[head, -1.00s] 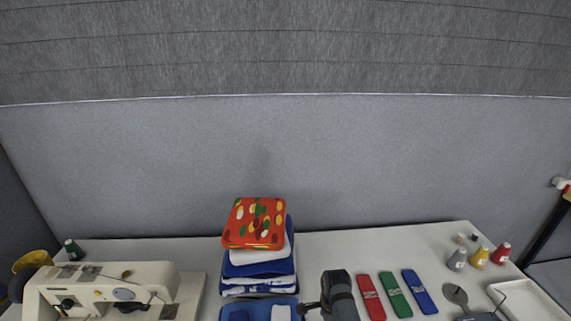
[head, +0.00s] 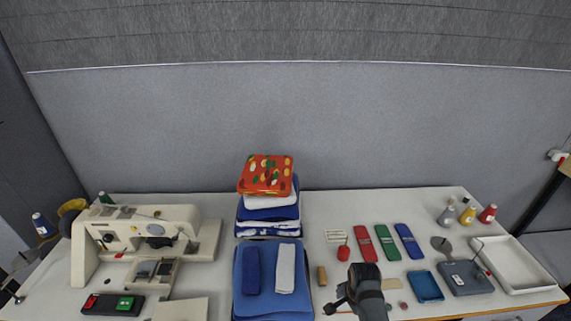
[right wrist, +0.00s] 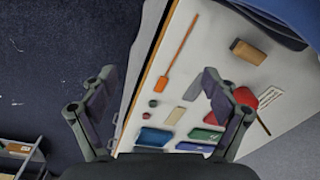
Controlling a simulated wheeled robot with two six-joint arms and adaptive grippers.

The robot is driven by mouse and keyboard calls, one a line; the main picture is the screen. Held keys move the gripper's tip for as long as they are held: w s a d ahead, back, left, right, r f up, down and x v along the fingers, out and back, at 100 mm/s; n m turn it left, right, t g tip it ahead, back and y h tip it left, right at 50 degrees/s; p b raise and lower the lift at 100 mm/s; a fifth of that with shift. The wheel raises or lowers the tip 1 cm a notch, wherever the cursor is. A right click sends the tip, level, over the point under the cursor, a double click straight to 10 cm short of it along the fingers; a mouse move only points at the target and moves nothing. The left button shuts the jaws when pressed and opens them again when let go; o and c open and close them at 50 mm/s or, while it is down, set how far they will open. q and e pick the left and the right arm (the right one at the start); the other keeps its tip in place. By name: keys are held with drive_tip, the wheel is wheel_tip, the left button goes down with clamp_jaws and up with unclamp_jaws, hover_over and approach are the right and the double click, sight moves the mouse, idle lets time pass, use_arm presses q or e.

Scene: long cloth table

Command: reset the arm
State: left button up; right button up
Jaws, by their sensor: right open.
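My right arm rises from the bottom edge in the head view, with its dark right gripper (head: 338,304) just right of the blue cloth mat. In the right wrist view the right gripper (right wrist: 158,88) has its two fingers spread wide with nothing between them. Beyond the fingers are the table's front edge and small items, apart from the gripper. My left gripper is in neither view.
A sewing machine (head: 155,214) stands at left. Folded cloths (head: 268,215) are stacked behind the blue mat (head: 268,302). Red, green and blue bars (head: 387,242) lie right of centre. A white tray (head: 541,270) and thread spools (head: 467,215) are at right. Dark floor (right wrist: 50,70) lies beyond the table edge.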

drive_tip(key=s+d+r+n+t, duration=0.1)
drive_tip(key=s+d+r+n, duration=0.1)
drive_tip(key=s+r+n, duration=0.5)
drive_tip(key=s+d+r+n+t, duration=0.2)
drive_tip(key=s+d+r+n, duration=0.15)
drive_tip(key=s+n, duration=0.4)
wheel_tip(320, 180, down, 31)
drive_tip(key=s+d+g+b, duration=0.2)
drive_tip(key=b, duration=0.5)
use_arm(q)
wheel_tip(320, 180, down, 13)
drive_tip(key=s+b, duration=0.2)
drive_tip(key=b, duration=0.4)
use_arm(e)
drive_tip(key=s+f, duration=1.9)
drive_tip(key=f, duration=0.4)
drive_tip(key=shift+s+d+f+m+g, duration=0.3)
drive_tip(key=shift+d+f+m+g, duration=0.05)
drive_tip(key=shift+d+f+g, duration=0.05)
